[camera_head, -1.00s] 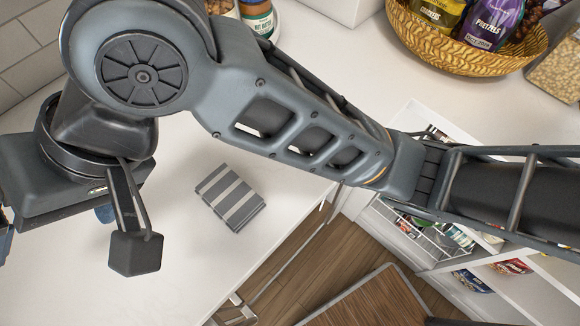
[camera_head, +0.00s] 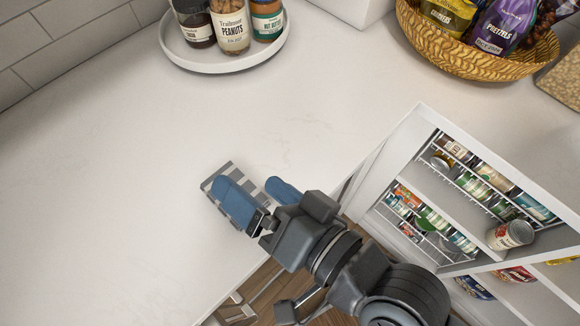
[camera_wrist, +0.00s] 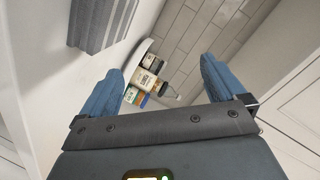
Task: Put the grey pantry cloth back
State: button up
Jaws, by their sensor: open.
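The grey pantry cloth (camera_head: 229,171) lies folded on the white counter, with grey and pale stripes. It also shows at the top left of the wrist view (camera_wrist: 97,24). My gripper (camera_head: 247,183) is open, with blue fingers. In the head view one finger covers part of the cloth and the other is just right of it. In the wrist view my gripper (camera_wrist: 162,68) has nothing between its fingers, and the cloth is beyond the left fingertip. I cannot tell whether a finger touches the cloth.
A round white tray (camera_head: 215,65) with jars stands at the back. A wicker basket (camera_head: 465,62) of snack bags is at the top right. An open white pantry unit (camera_head: 405,137) with cans and packets is at the right. The counter (camera_head: 110,190) left of the cloth is clear.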

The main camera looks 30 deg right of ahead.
jog(key=s+d+n+h, duration=0.5)
jog(key=s+d+n, duration=0.1)
jog(key=s+d, duration=1)
jog(key=shift+s+f+n, duration=0.3)
jog(key=shift+s, duration=0.75)
jog(key=shift+f+b, duration=0.35)
jog(key=shift+b, duration=0.05)
